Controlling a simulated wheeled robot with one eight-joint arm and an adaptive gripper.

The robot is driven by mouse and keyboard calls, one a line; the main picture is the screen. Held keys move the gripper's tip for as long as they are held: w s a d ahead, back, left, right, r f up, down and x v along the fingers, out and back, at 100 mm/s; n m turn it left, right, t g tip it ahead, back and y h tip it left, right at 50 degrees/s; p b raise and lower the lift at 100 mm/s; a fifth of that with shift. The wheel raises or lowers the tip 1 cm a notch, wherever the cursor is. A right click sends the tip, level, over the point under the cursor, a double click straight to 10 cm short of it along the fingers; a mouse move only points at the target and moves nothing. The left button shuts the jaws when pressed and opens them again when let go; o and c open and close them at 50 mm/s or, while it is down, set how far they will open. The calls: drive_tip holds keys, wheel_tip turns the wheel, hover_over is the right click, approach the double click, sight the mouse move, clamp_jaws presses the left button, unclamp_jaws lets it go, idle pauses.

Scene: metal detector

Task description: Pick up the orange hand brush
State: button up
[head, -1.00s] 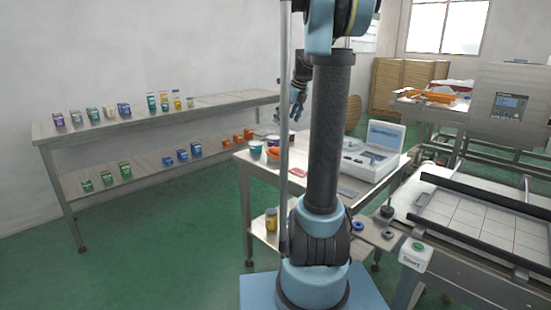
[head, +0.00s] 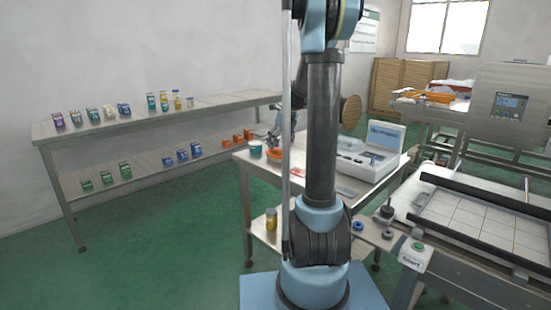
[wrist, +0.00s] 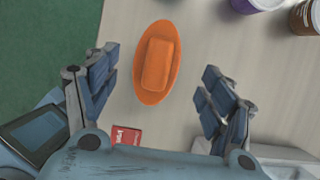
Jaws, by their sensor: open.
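The orange hand brush (wrist: 157,63) lies on the light table top (wrist: 190,20), an oval base with a raised block on it. It also shows in the head view (head: 276,154), partly hidden by my gripper and column. My gripper (wrist: 161,70) is open, with blue-grey fingers on the left and right of the brush. No finger clearly touches it. In the head view my gripper (head: 278,136) is just over the brush at the table's back left. Its exact height cannot be told.
In the wrist view, a red packet (wrist: 127,135) lies below the brush; a purple-sided tub (wrist: 255,4) and a brown jar (wrist: 306,17) stand upper right. In the head view, a teal cup (head: 256,148) stands left, and an open white case (head: 368,150) sits right.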

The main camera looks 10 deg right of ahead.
sight(276, 148)
drive_tip(key=shift+x, duration=2.55)
drive_tip(key=shift+s, duration=0.1)
drive_tip(key=c, duration=1.2)
wheel_tip(276, 148, up, 10)
drive_tip(key=o, duration=0.5)
drive_tip(key=shift+c, duration=1.3)
drive_tip(key=shift+s, duration=0.1)
